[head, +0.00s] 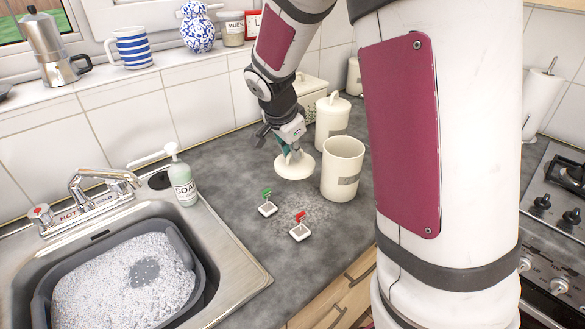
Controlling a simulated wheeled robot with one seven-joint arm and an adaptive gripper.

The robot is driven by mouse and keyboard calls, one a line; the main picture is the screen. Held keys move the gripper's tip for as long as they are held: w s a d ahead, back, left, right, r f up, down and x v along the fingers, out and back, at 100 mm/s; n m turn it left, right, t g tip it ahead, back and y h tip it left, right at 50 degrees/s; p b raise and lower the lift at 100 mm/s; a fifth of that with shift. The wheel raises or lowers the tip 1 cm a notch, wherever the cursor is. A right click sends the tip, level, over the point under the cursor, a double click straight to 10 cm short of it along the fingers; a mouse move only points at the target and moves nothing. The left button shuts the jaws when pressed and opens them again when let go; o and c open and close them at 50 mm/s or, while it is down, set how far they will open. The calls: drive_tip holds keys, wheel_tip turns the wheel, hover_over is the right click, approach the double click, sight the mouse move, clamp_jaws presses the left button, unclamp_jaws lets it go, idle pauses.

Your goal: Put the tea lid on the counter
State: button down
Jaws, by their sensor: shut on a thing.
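My gripper (286,146) is shut on a round cream lid (295,167), which I take to be the tea lid. The fingers point down and meet the middle of the lid's top. The lid is at or just above the grey counter (240,240); I cannot tell whether it touches. An open cream canister (342,168) with a grey label stands upright just right of the lid, its top uncovered. The label is too small to read.
A lidded cream canister (332,120) and a cream box (311,96) stand behind. A soap bottle (183,182) stands beside the sink with a grey basin (190,245). Counter left of the lid is clear.

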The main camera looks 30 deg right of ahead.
sight(291, 165)
drive_tip(key=shift+f, duration=2.9)
drive_tip(key=shift+f+b, duration=0.1)
drive_tip(key=shift+b, duration=0.2)
drive_tip(key=c, duration=1.7)
unclamp_jaws()
